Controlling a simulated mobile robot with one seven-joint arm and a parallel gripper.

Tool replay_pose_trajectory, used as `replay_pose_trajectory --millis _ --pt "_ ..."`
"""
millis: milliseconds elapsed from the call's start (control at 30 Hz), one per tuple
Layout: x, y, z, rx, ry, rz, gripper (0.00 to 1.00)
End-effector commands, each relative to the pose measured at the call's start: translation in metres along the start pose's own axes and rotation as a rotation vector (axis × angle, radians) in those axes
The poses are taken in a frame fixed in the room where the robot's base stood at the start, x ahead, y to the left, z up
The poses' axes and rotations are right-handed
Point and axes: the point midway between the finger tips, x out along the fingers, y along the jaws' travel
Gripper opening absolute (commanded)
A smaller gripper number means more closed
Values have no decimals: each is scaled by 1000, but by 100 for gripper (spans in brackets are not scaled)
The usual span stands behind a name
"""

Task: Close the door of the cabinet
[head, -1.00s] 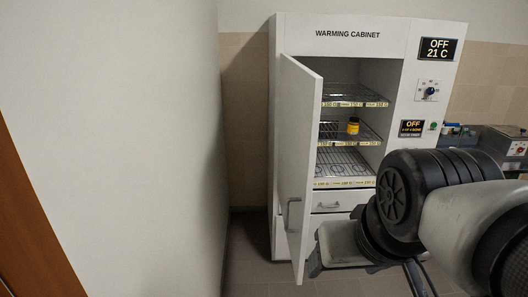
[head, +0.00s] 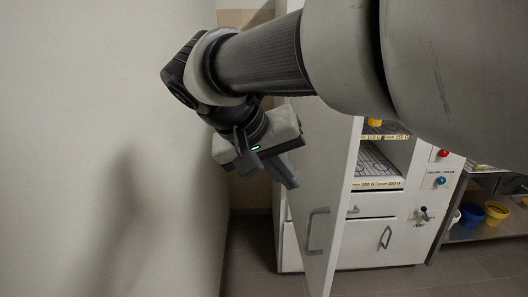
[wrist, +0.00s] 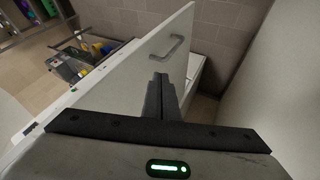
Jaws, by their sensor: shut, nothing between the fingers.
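The white warming cabinet (head: 380,233) stands against the back wall, partly hidden behind my arm. Its door (head: 330,190) is open and swung out toward me, with a grey handle (head: 316,230) low on its outer face. The door (wrist: 125,75) and its handle (wrist: 167,47) also show in the wrist view. My gripper (head: 290,180) is on the outer side of the door, left of it and above the handle. In the wrist view the fingers of my gripper (wrist: 161,80) are together and empty, close to the door's face. I cannot tell whether they touch it.
A plain wall (head: 100,150) runs close along the left, with a narrow gap of floor between it and the door. Below the cabinet's shelves is a drawer (head: 366,231). Yellow and blue buckets (head: 495,212) stand on a shelf at the right.

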Motion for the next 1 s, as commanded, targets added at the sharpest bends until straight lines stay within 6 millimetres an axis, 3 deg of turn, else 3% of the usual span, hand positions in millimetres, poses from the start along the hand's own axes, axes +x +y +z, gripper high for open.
replay_pose_trajectory --millis 167,567,800,1000 --pt "17 0 0 3 0 3 0" --pt "101 0 1 1 -4 3 0" --pt "113 30 -1 4 0 2 0" --pt "117 36 -1 2 1 0 0"
